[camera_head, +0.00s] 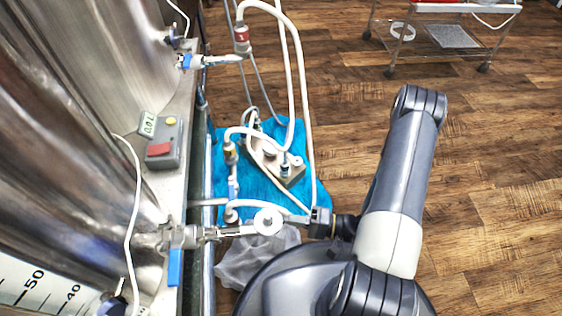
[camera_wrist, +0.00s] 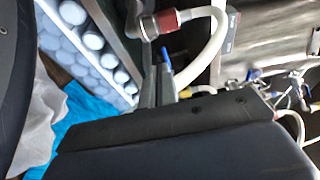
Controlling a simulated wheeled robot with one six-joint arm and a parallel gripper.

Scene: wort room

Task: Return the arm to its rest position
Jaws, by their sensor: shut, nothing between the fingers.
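My gripper (camera_wrist: 158,80) shows in the wrist view as grey fingers beyond the dark wrist body; they are shut and empty. A white hose with a red fitting (camera_wrist: 166,20) lies beyond the fingertips in that view; I cannot tell the gap. In the head view my arm (camera_head: 400,160) is folded, with its elbow raised at the right. The dark end parts near the lower valve (camera_head: 182,237) are small and partly hidden, so the fingers are not clear there.
Steel tanks (camera_head: 60,110) stand along the left. White hoses (camera_head: 302,100) loop over a blue cloth (camera_head: 228,165). A trolley (camera_head: 450,37) stands at the back right. The wooden floor at right is clear.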

